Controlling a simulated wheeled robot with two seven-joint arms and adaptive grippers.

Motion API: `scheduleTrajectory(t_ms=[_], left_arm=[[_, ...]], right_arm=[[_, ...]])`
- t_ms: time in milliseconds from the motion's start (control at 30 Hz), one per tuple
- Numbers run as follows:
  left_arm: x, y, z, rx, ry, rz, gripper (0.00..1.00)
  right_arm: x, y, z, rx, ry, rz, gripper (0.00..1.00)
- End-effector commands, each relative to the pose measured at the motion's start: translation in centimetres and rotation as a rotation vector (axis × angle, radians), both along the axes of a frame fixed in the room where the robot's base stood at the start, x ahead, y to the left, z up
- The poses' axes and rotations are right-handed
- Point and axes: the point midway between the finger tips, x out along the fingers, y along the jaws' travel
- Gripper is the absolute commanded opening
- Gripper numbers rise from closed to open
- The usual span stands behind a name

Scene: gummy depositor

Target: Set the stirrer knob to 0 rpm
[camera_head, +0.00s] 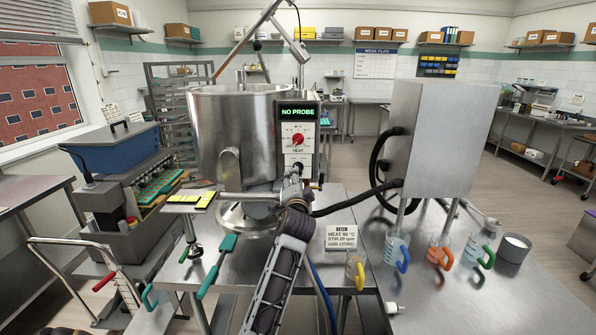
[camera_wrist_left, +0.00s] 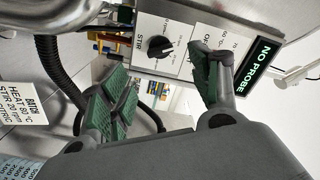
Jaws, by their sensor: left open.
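The black stirrer knob (camera_wrist_left: 160,48) sits on the white panel under the label STIR in the left wrist view. Its exact setting is too small to read. In the head view the panel (camera_head: 285,143) is on the kettle's front, with the red heat knob (camera_head: 297,139) above the stirrer knob, which is largely hidden by my gripper. My left gripper (camera_wrist_left: 162,64) is open and empty, its green-padded fingers on either side of the stirrer knob in the picture. Contact with the knob is not visible. My right gripper is not in view.
The display (camera_head: 297,112) reads NO PROBE. The steel kettle (camera_head: 235,130) stands left of the panel. A batch card (camera_head: 341,237) reads heat 80 °C, stir 20 rpm. Jugs (camera_head: 396,248) with coloured handles stand right, below a steel cabinet (camera_head: 435,135). A black hose (camera_head: 350,203) runs behind my gripper.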

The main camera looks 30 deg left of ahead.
Motion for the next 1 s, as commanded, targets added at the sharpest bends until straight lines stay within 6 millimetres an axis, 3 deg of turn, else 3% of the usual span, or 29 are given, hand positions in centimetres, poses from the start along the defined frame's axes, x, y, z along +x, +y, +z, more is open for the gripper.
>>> scheduleTrajectory(t_ms=[1000], left_arm=[[7.9,4.9,0.1,0.0,0.0,0.0,0.62]], right_arm=[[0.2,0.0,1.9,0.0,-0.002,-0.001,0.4]])
